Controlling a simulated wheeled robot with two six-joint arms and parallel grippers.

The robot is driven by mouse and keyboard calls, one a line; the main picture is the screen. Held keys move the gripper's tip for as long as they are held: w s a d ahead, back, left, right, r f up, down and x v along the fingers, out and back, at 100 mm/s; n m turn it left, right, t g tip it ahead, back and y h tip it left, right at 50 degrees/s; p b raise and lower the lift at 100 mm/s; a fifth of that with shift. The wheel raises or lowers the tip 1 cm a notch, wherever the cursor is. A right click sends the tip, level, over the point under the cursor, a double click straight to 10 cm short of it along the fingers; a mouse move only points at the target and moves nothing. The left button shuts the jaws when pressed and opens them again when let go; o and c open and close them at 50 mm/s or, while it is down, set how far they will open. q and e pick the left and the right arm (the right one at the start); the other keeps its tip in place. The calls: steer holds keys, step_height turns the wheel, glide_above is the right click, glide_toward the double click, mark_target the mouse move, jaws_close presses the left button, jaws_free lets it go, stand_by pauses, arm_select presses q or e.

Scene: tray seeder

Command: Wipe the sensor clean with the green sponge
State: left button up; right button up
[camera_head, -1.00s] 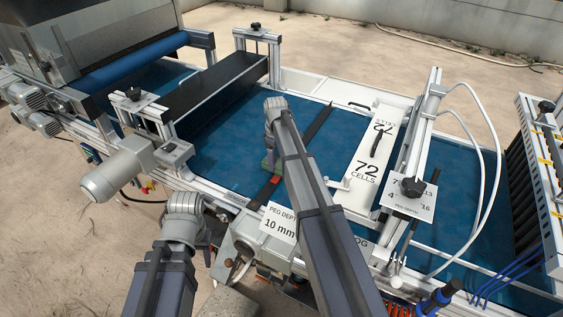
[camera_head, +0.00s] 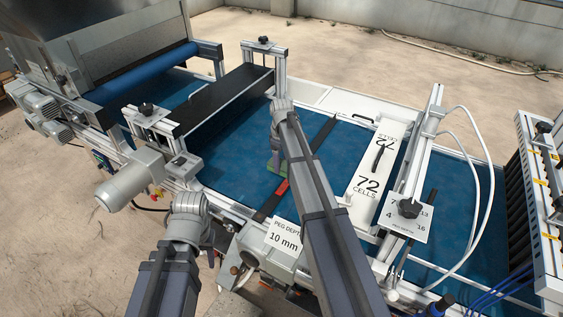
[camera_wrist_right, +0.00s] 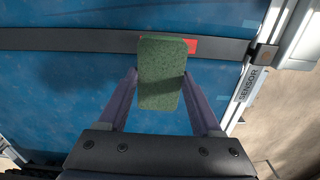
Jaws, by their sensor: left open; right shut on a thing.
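A green sponge (camera_wrist_right: 162,75) is held between the fingers of my right gripper (camera_wrist_right: 162,88), which is shut on it. In the head view the sponge (camera_head: 275,164) shows below my right wrist, over the blue belt beside the dark sensor bar. The bar (camera_wrist_right: 80,40) crosses the belt and has a red section (camera_wrist_right: 192,46) near the rail labelled SENSOR. The sponge overlaps the bar in the wrist view; I cannot tell whether they touch. The red section (camera_head: 281,189) also shows in the head view. My left gripper (camera_head: 208,238) is open near the machine's front edge, partly hidden by its wrist.
A white 72 CELLS plate (camera_head: 372,180) lies right of the bar. A black roller cover (camera_head: 222,95) spans the belt at left. Bare blue belt (camera_head: 235,140) lies between the cover and bar.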

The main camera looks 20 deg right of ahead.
steer(key=shift+r, duration=0.15)
step_height(320, 180, up, 3)
steer(key=p, duration=0.3)
steer(key=shift+r, duration=0.1)
stand_by(0.4)
